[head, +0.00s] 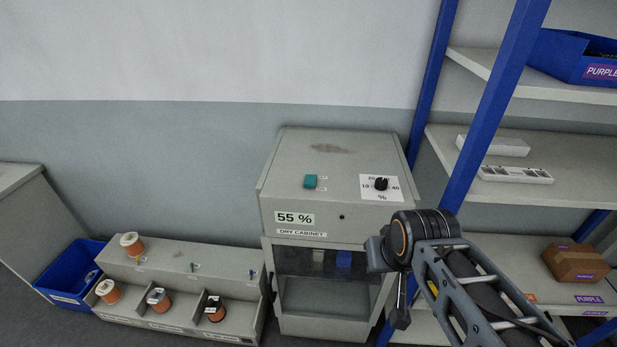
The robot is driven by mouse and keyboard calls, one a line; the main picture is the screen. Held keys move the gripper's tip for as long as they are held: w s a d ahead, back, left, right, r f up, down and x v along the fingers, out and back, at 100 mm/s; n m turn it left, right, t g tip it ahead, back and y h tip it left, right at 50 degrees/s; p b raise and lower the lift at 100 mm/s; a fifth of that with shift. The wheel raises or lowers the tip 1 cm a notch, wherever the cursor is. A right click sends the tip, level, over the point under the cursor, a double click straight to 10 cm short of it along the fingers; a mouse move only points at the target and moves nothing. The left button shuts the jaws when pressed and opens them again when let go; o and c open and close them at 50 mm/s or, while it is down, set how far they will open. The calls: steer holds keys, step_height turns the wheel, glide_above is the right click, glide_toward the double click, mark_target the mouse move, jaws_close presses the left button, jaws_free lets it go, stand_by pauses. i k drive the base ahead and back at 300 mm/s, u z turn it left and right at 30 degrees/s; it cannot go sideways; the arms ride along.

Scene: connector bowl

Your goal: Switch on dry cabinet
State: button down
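The dry cabinet (335,146) is a light grey box in the middle of the head view, labelled "DRY CABINET" with a "55 %" plate on its front. A green switch (310,181) sits on its sloped top panel. A black knob (381,184) on a white dial plate is to the right of the switch. A small dark round spot (342,217) is on the front. My gripper (399,318) hangs low in front of the cabinet's right side, apart from the switch. Its fingers are small and dark, and I cannot tell whether they are open.
A grey rack with several wire spools (132,244) stands left of the cabinet, with a blue bin (70,273) beside it. Shelving with blue posts (495,105) is close on the right, holding a cardboard box (576,263) and a blue bin marked PURPLE (571,58).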

mark_target(310, 179)
steer(key=u, duration=0.7)
steer(key=i, duration=0.5)
